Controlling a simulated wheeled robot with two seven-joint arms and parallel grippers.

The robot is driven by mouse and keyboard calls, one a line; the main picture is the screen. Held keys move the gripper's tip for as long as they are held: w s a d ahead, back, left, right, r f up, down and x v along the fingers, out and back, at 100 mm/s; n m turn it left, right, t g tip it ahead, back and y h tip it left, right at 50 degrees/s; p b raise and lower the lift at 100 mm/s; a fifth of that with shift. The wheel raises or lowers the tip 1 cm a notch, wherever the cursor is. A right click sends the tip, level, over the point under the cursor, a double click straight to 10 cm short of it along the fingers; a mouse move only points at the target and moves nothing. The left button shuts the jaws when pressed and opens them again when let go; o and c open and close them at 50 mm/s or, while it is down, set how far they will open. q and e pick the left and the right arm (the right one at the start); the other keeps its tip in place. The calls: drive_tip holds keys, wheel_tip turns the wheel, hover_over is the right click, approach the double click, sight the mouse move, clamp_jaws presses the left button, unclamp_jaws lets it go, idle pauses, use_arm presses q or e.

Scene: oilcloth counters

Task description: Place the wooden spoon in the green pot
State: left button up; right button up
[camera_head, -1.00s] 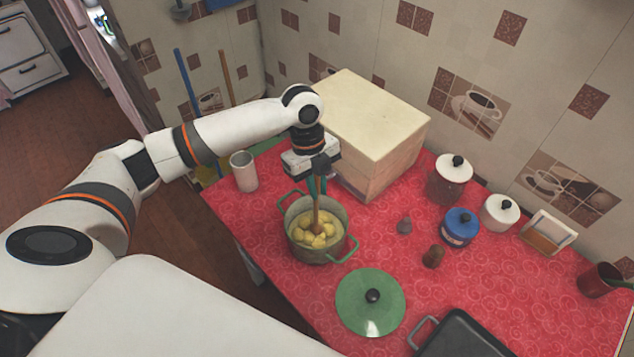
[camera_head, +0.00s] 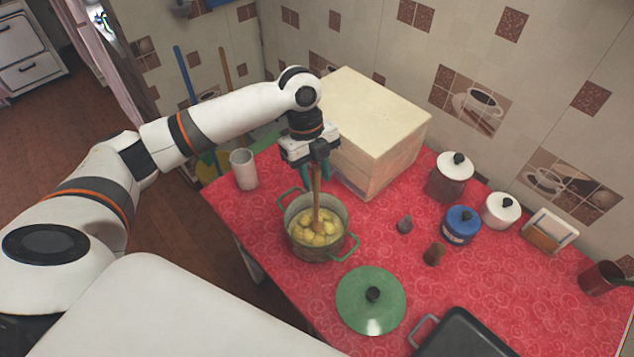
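The green pot (camera_head: 298,249) stands on the red counter, holding yellow potato-like pieces. The wooden spoon (camera_head: 316,203) stands almost upright in the pot, its lower end among the pieces and its handle rising above the rim. My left gripper (camera_head: 316,178) is above the pot, pointing down. Its teal fingers are apart on either side of the spoon's upper handle, with gaps showing, so it looks open. The handle's top is hidden by the gripper. My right gripper is not in view.
A green lid (camera_head: 360,315) lies in front of the pot, beside a dark pan (camera_head: 465,338). A pale box (camera_head: 370,120) stands close behind my gripper. A white cup (camera_head: 243,170) is left of the pot. Jars, including a blue one (camera_head: 460,227), stand to the right.

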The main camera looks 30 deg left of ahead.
use_arm(q)
drive_tip(key=b+v, duration=0.1)
drive_tip(key=v, duration=0.8)
drive_tip(key=shift+r+b, duration=0.25)
drive_tip(key=shift+b, duration=0.05)
drive_tip(key=shift+f, duration=0.1)
